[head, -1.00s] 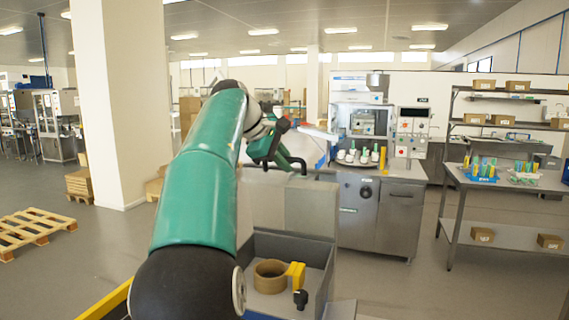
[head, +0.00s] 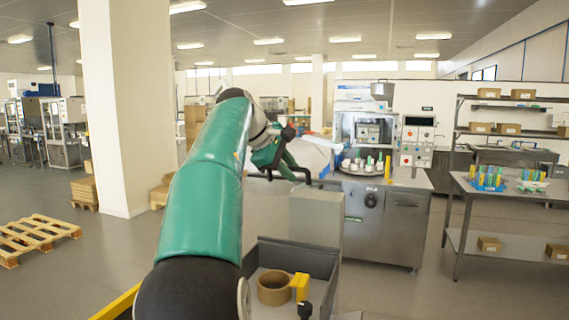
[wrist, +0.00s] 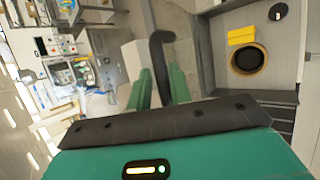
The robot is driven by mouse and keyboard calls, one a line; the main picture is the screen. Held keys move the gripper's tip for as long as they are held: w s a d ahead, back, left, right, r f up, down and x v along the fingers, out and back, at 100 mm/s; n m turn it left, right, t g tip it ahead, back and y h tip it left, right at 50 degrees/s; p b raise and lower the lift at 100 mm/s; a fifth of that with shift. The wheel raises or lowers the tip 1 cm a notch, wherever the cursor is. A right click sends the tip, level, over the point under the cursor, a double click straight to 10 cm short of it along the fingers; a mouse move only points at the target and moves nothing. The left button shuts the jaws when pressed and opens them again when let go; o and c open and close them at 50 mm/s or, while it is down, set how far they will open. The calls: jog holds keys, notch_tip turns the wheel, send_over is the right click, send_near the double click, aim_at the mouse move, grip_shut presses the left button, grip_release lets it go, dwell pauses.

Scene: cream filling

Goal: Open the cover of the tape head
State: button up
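My gripper (wrist: 159,86) shows in the wrist view as two green fingers standing apart. A black curved bar (wrist: 160,45) runs up between them; whether they touch it is unclear. In the head view my gripper (head: 285,163) is beside the dark curved bar (head: 307,174), just above a grey box (head: 316,217). Below is an open grey bin (head: 318,263) holding a brown tape roll (head: 273,288) and a yellow block (head: 300,284). The wrist view also shows the roll (wrist: 247,59) and yellow block (wrist: 241,36). I cannot tell which part is the tape head's cover.
A steel machine cabinet (head: 385,215) with several small bottles on top stands behind. A steel table (head: 505,195) with coloured tubes is at right. A white pillar (head: 126,110) and a wooden pallet (head: 35,238) are at left. The floor between is clear.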

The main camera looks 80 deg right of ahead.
jog(key=v, duration=1.3)
jog(key=shift+a+r, duration=0.2)
jog(key=shift+r, duration=0.1)
jog(key=shift+w, duration=0.15)
jog(key=shift+w, duration=0.1)
